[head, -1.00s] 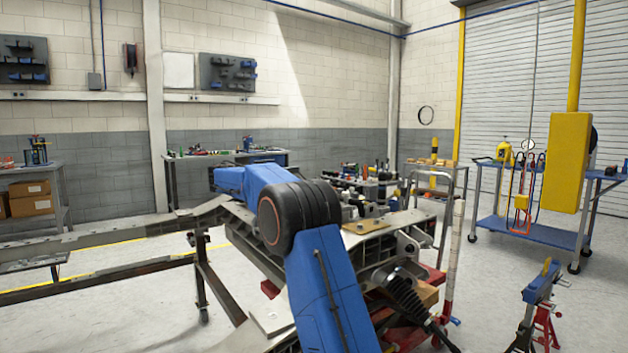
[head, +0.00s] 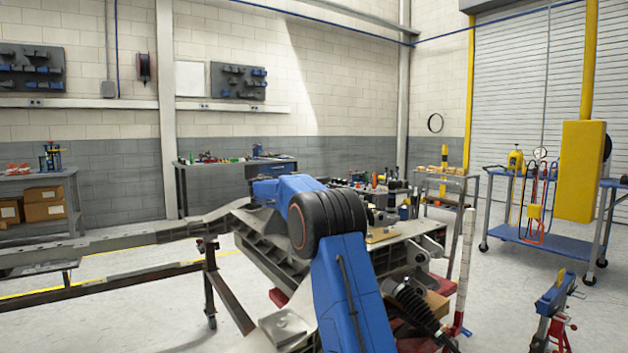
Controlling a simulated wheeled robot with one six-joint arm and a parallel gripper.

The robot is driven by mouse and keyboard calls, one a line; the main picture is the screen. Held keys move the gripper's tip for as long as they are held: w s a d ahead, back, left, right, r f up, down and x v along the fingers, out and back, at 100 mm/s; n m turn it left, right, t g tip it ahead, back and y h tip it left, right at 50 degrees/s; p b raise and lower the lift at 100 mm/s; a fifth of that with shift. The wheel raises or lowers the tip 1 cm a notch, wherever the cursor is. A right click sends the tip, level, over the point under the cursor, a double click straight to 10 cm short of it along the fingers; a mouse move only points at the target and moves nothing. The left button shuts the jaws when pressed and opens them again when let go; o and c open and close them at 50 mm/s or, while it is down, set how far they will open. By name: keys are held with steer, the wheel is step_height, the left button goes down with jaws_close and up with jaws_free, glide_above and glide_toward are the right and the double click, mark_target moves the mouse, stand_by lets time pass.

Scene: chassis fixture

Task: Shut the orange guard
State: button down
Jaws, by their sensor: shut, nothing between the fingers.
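I cannot make out the orange guard in the head view. The chassis (head: 262,250) stands on a fixture ahead of me, with a long grey rail running to the left. My blue arm (head: 345,290) rises from the bottom and bends at a black joint, with its far link pointing away and to the left over the chassis. My gripper is not in view; the arm may hide it. The arm also covers part of the chassis middle.
A black coil-over shock (head: 408,300) sits at the chassis's right side. A blue and red stand (head: 550,308) is at the lower right. A blue cart (head: 545,240) and a yellow post (head: 580,170) stand farther right. Open floor lies between.

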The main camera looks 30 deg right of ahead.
steer(key=shift+d+f, duration=0.2)
steer(key=shift+f, duration=0.4)
steer(key=shift+d+f, duration=0.2)
steer(key=shift+f, duration=0.4)
steer(key=shift+d+f+y, duration=0.2)
steer(key=shift+d+y, duration=0.45)
steer(key=shift+y, duration=0.55)
steer(key=shift+d+f+y, duration=0.3)
steer(key=shift+d, duration=0.1)
